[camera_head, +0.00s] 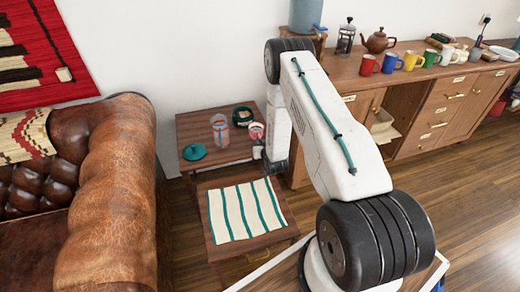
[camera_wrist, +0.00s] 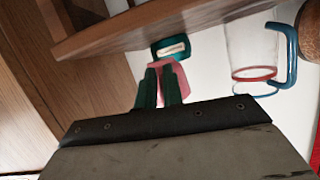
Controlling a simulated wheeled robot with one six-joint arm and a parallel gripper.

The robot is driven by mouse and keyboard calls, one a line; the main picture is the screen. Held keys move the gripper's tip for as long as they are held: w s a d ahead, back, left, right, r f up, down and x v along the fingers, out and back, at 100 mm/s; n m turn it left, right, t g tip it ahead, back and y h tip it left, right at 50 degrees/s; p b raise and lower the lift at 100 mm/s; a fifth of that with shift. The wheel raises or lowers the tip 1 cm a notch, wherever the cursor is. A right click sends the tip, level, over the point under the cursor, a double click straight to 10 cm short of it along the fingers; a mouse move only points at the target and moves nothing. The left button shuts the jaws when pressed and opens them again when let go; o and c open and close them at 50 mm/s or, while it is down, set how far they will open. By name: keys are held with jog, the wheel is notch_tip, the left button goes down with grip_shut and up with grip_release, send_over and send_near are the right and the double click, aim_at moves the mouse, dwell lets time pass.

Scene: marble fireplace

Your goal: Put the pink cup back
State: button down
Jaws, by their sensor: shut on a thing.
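The pink cup (camera_head: 256,130) shows at the right of the small wooden side table (camera_head: 188,130) in the head view, with a pale inside. In the wrist view the pink cup (camera_wrist: 172,72) is between the teal fingers of my gripper (camera_wrist: 161,70), which is shut on it. The fingers cover part of the cup. I cannot tell whether its base touches the tabletop. In the head view my arm hides most of the gripper.
A clear pitcher (camera_head: 220,131), a teal round lid (camera_head: 194,152) and a teal container (camera_head: 242,116) stand close by. A striped cloth (camera_head: 245,210) covers the lower table in front. Several coloured mugs, including a red one (camera_head: 368,65), line the sideboard. A leather sofa (camera_head: 105,200) is at left.

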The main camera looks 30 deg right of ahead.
jog(key=shift+w+d+f, duration=0.1)
jog(key=shift+w+f, duration=0.1)
jog(key=shift+f, duration=1.6)
jog(key=c, duration=1.5)
grip_release()
jog(key=shift+f, duration=0.1)
jog(key=shift+c, duration=0.2)
